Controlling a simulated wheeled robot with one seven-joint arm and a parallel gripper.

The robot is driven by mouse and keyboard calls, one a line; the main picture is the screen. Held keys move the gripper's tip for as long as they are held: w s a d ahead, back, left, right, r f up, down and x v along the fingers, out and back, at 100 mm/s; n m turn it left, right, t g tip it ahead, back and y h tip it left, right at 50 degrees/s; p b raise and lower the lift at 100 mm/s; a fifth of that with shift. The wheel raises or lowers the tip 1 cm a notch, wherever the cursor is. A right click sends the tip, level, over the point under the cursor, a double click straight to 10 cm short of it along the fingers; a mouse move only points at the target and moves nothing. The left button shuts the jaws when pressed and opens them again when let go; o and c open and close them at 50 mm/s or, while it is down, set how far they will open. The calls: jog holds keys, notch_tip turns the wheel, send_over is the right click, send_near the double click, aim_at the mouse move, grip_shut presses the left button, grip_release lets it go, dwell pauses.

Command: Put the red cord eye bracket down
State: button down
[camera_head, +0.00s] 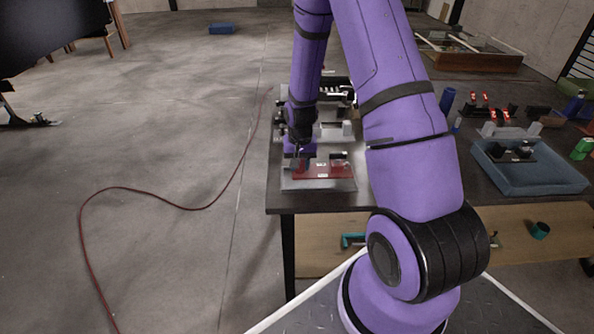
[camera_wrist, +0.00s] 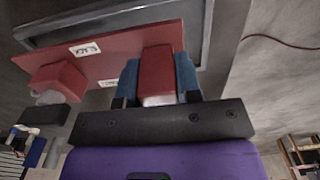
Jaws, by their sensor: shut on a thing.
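In the wrist view the bracket (camera_wrist: 115,55) spans the upper left. My gripper (camera_wrist: 158,82) has its blue fingers shut on both sides of one raised red block. In the head view my gripper (camera_head: 299,163) is at the bracket's left end, partly hidden by my arm's wrist. The bracket is over a light grey tray (camera_head: 318,185) near the table's front left edge. I cannot tell whether it touches the tray.
The dark table (camera_head: 280,203) carries grey fixtures behind the tray. My arm hides the table's middle. A blue bin (camera_head: 540,184) with a dark part stands at the right. A red cord (camera_head: 165,203) lies on open floor at the left.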

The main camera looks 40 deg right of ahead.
jog(key=shift+w, duration=0.7)
jog(key=shift+f, duration=1.8)
jog(key=shift+f, duration=0.1)
jog(key=c, duration=0.8)
grip_release()
